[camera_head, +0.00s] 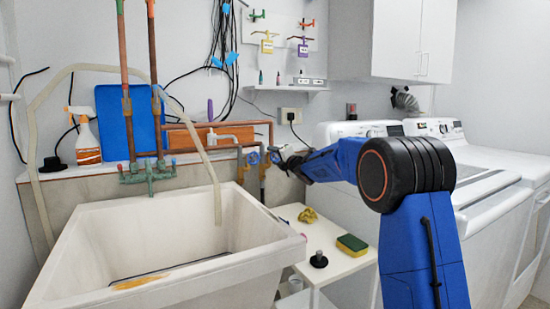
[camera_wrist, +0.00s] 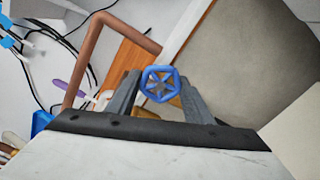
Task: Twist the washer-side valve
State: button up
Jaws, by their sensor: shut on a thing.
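Two small blue valve handles sit side by side on pipes behind the sink's right end. The left one (camera_head: 253,158) stands free. The right, washer-side valve (camera_head: 275,156) is at the tip of my gripper (camera_head: 280,157). In the wrist view, its blue spoked wheel (camera_wrist: 160,72) lies between the two grey fingers of my gripper (camera_wrist: 160,88), which is shut on it. The valve body behind the wheel is mostly hidden.
A white utility sink (camera_head: 150,250) fills the left front. A white side table (camera_head: 325,262) holds a sponge (camera_head: 351,244), a yellow crumpled thing (camera_head: 308,215) and a black knob-like thing (camera_head: 319,260). White washers (camera_head: 470,175) stand at right. Copper pipes (camera_wrist: 87,60) run near the valve.

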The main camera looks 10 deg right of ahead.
jog(key=shift+f+n, duration=0.25)
jog(key=shift+n, duration=0.25)
jog(key=o, duration=1)
jog(key=shift+r, duration=0.1)
jog(key=shift+s, duration=0.1)
jog(key=shift+s+d, duration=0.1)
jog(key=shift+s, duration=0.15)
jog(key=v, duration=1.6)
jog(key=shift+s, duration=0.35)
jog(key=shift+s+d+r, duration=0.1)
jog(key=shift+d, duration=0.05)
